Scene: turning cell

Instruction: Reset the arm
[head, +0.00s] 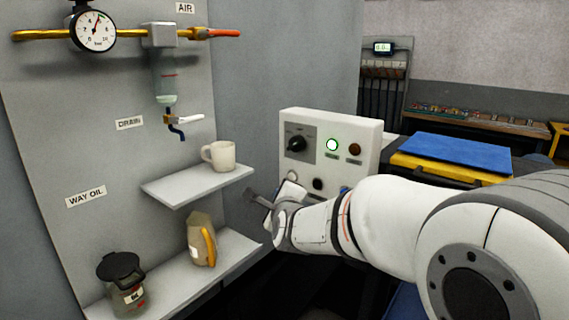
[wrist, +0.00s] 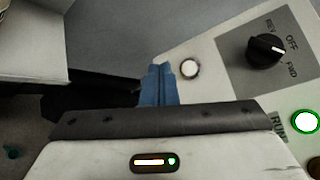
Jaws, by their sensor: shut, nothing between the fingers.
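My arm reaches in from the right in the head view, and my gripper (head: 256,198) is at its end, in front of the lower left of a white control box (head: 362,150). In the wrist view the blue fingers of my gripper (wrist: 158,84) are together with nothing between them. The fingers appear beside a pale round button (wrist: 190,68) on the box; I cannot tell whether they touch it. The black selector knob (head: 297,144) also shows in the wrist view (wrist: 265,50), with REV, OFF and FWD marks. My wrist hides part of the box's lower face.
Left of my gripper, an upper shelf (head: 170,192) holds a mug (head: 219,156). A lower shelf (head: 229,250) holds a jug (head: 201,240) and a dark-lidded jar (head: 122,282). A green-lit button (head: 332,145) is on the box. A blue-topped surface (head: 455,151) stands behind my arm.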

